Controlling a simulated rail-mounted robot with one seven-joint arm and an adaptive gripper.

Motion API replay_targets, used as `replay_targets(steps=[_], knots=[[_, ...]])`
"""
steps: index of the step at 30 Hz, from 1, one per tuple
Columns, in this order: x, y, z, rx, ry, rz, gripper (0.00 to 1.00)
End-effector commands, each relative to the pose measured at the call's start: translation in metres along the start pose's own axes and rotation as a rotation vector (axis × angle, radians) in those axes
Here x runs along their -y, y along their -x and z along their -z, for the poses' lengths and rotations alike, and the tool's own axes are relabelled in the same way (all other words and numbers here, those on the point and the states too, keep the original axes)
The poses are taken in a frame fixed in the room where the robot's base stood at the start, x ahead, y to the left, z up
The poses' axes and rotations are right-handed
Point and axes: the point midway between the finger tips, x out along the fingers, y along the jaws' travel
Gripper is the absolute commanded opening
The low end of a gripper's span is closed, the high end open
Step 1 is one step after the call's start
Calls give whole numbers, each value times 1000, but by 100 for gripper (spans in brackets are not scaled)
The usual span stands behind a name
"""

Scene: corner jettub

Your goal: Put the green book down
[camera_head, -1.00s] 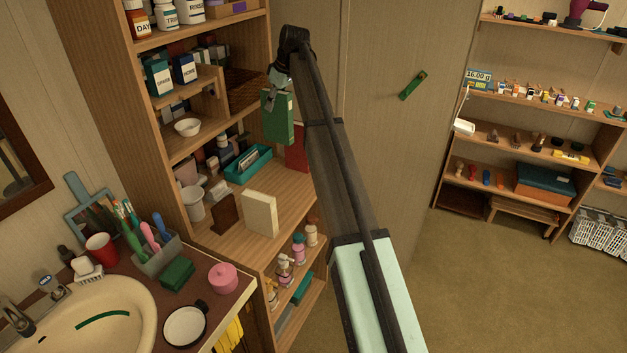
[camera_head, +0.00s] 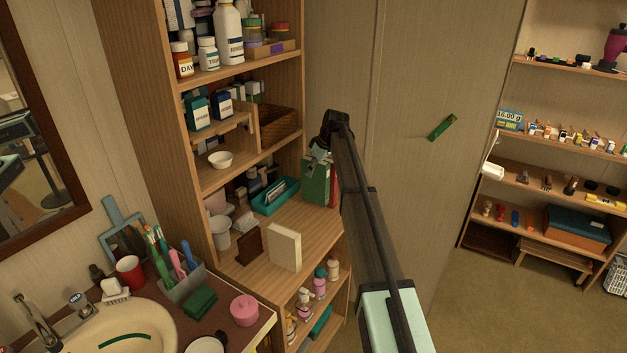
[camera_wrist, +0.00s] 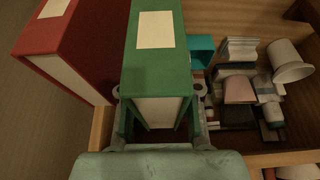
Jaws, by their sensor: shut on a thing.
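The green book (camera_head: 315,183) is upright in my gripper (camera_head: 322,156), at the right end of the cabinet's open shelf (camera_head: 302,224). In the wrist view the green book (camera_wrist: 158,60) shows its spine with a pale label, and my gripper (camera_wrist: 160,118) is shut on it from both sides. A red book (camera_wrist: 75,50) stands close to its left in the wrist view. In the head view the red book (camera_head: 334,186) shows just to the right of the green one. I cannot tell whether the green book's lower edge touches the shelf.
A teal tray (camera_head: 275,198) stands left of the green book on the shelf. A cream book (camera_head: 284,247) and a brown holder (camera_head: 249,244) stand nearer the front, with bare shelf between. The upper shelf (camera_head: 230,169) holds a white bowl (camera_head: 220,159).

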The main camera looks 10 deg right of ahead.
Motion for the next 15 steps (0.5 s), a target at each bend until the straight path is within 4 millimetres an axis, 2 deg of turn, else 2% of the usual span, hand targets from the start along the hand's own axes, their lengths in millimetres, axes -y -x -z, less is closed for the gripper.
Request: replay_targets(steps=[8,15], knots=[[0,-16,-6,-1,1,0,0],[0,-43,-18,-1,0,0,0]])
